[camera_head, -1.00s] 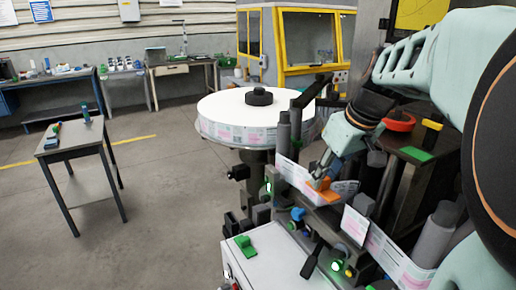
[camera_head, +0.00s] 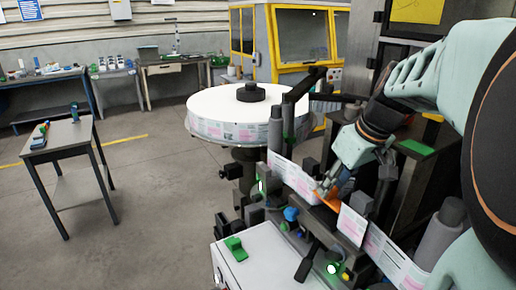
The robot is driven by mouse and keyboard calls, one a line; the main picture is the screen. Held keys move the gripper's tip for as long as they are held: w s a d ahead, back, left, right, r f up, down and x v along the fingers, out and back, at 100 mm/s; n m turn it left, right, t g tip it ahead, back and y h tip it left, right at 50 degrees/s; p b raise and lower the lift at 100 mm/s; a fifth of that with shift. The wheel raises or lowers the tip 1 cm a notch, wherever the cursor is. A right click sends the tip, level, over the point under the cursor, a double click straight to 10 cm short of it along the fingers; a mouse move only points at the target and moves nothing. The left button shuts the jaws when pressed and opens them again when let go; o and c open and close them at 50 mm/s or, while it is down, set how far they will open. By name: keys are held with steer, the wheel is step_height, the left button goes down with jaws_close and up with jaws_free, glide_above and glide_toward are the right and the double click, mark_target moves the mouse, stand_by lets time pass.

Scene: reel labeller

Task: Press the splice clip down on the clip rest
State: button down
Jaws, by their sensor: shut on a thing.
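My gripper (camera_head: 324,190) reaches down from the right over the dark rail of the labeller, beside the white printed label strip. It is shut on a small orange piece, which I take for the splice clip (camera_head: 331,200). The clip shows only partly below the fingertips, low by the strip. I cannot tell whether it touches what is beneath it. No clip rest can be made out clearly; the spot under the clip is hidden by the gripper and the strip.
The label strip (camera_head: 292,178) runs close beside my gripper, past dark posts and a grey roller (camera_head: 448,235). A large white reel (camera_head: 238,103) stands behind. A white cabinet (camera_head: 270,268) with a green block (camera_head: 235,248) is in front. Open floor lies left, with a small table (camera_head: 62,138).

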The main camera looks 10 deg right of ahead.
mark_target(333, 199)
steer(key=shift+f, duration=0.3)
steer(key=shift+f+b, duration=2)
steer(key=shift+f, duration=0.05)
steer(key=shift+f+b, duration=0.4)
steer(key=shift+b, duration=0.4)
stand_by(1.4)
steer(key=c, duration=1.5)
jaws_free()
steer(key=shift+c, duration=0.2)
steer(key=shift+r, duration=0.15)
